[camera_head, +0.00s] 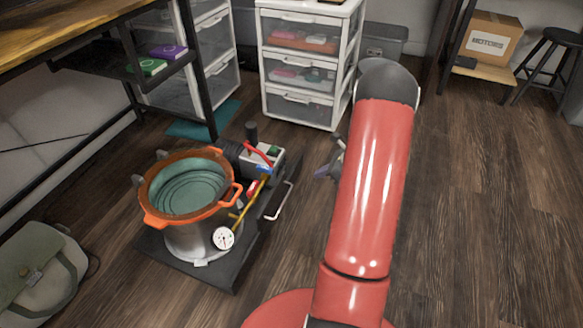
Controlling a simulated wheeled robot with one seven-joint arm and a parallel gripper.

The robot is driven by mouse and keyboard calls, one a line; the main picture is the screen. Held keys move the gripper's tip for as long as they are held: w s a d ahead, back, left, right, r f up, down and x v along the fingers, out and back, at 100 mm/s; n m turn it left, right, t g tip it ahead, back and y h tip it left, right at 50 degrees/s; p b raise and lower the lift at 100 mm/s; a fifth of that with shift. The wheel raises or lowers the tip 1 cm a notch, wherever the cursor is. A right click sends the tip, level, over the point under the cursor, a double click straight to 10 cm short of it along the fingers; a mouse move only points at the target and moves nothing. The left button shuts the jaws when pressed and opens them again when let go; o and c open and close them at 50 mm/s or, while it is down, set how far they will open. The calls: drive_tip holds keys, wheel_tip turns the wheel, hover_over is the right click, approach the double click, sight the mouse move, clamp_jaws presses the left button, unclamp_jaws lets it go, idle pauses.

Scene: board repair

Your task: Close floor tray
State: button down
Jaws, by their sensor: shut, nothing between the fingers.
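A black floor tray (215,272) lies on the wooden floor left of my red arm. A pale metal bar handle (281,202) stands along its right side. A steel pot with an orange rim (185,240) and a pump (250,155) with a red hose sit on the tray. I cannot tell from this view how far the tray is pulled out. My gripper (328,170) is small in view, just left of my arm and beyond the handle, apart from it. It is shut and empty, and my arm hides part of it.
A white drawer unit (306,75) stands behind the tray. A workbench (75,30) with a dark shelf is at upper left. A green bag (40,275) lies at lower left. A cardboard box (490,38) and black stool (548,60) are at far right. Floor at right is clear.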

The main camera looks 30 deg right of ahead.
sight(282, 181)
drive_tip(key=b+x, duration=0.1)
drive_tip(key=x, duration=0.8)
drive_tip(key=shift+a+f+b, duration=0.1)
drive_tip(key=shift+f+b, duration=0.1)
drive_tip(key=shift+b, duration=0.1)
drive_tip(key=w+a, duration=0.2)
drive_tip(key=shift+w+f, duration=0.1)
drive_tip(key=shift+w, duration=0.3)
drive_tip(key=shift+w+a, duration=0.3)
drive_tip(key=shift+w, duration=0.05)
